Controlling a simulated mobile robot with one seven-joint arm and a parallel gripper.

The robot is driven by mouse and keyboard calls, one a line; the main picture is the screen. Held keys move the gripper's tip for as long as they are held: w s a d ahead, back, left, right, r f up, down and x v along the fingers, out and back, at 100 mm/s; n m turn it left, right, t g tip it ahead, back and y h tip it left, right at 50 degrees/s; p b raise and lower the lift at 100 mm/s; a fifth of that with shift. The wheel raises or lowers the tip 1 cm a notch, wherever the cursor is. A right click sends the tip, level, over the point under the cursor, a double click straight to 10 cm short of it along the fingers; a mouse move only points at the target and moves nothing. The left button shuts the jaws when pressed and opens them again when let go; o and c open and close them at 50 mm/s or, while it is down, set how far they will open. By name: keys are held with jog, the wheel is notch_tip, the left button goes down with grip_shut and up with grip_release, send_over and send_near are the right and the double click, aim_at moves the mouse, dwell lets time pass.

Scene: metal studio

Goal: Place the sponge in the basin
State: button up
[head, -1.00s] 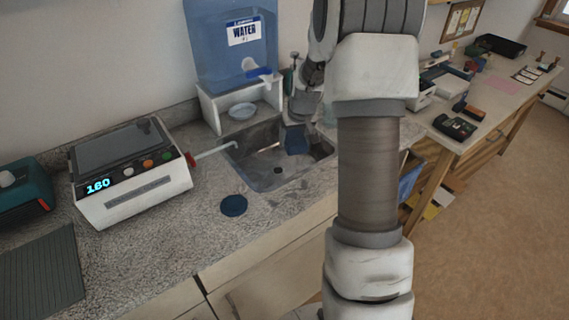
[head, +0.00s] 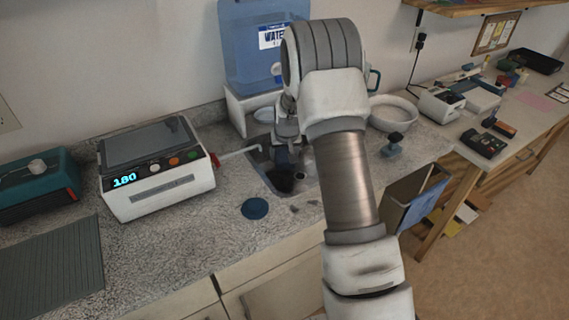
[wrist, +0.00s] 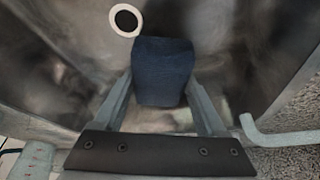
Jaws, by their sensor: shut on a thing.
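The dark blue sponge (wrist: 162,72) is between the two fingers of my gripper (wrist: 162,92) in the wrist view. My gripper is shut on it, and its far end sticks out past the fingers. The grey metal basin (wrist: 65,65) surrounds the sponge, with the round drain (wrist: 126,20) just beyond it. In the head view the basin (head: 259,160) is set in the counter, and my arm hides its right part. My gripper reaches down into the basin there. I cannot tell whether the sponge touches the basin floor.
A blue water container (head: 238,50) stands behind. A blue disc (head: 255,208) lies in front. A white bowl (head: 393,115) and an open bin (head: 405,200) are at the right.

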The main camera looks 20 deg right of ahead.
jog(key=shift+f, duration=1.9)
jog(key=shift+f+b, duration=0.25)
jog(key=shift+b, duration=0.1)
jog(key=o, duration=1.4)
jog(key=shift+s, duration=0.1)
jog(key=shift+d, duration=0.1)
jog(key=shift+d, duration=0.1)
